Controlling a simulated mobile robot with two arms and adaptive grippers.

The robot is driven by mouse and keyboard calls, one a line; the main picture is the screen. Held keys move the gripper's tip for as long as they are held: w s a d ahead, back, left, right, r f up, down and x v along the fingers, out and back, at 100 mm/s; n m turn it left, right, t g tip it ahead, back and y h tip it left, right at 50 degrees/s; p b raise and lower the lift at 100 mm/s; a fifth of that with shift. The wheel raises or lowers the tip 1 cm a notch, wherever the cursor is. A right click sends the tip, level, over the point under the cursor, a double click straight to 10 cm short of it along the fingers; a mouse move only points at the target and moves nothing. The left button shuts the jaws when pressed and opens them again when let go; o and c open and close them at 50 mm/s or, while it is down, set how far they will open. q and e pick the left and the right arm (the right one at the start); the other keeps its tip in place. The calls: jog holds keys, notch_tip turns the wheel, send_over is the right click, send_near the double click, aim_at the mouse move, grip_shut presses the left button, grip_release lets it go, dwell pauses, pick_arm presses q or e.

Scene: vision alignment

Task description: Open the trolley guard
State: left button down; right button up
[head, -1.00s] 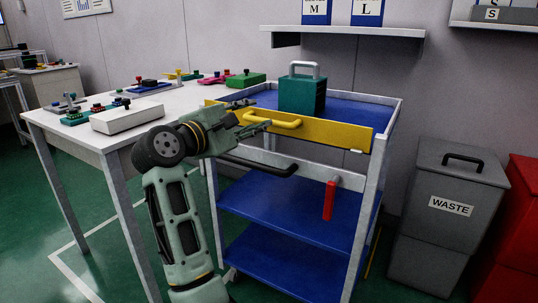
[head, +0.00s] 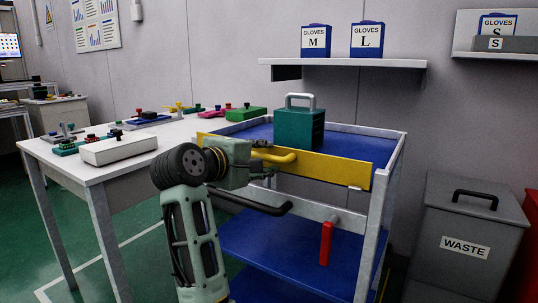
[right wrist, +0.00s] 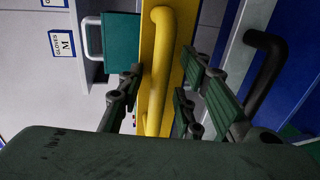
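The trolley guard is a yellow panel (head: 335,168) standing across the near upper edge of the trolley. It carries a yellow bar handle (head: 287,158) on its front, also large in the right wrist view (right wrist: 158,40). My right gripper (head: 266,160) is at this handle, with its fingertips partly hidden behind my wrist in the head view. In the right wrist view, the fingers of my right gripper (right wrist: 160,90) are apart on both sides of the handle, with gaps showing. My left gripper is not in view.
The trolley has blue shelves (head: 262,243), a black push handle (head: 250,204) and a hanging red handle (head: 326,243). A teal box (head: 299,129) stands on its top. A white table (head: 75,165) is at left, a grey waste bin (head: 465,240) at right.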

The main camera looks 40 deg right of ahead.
jog(key=shift+a+r, duration=0.1)
jog(key=shift+a, duration=0.15)
grip_shut()
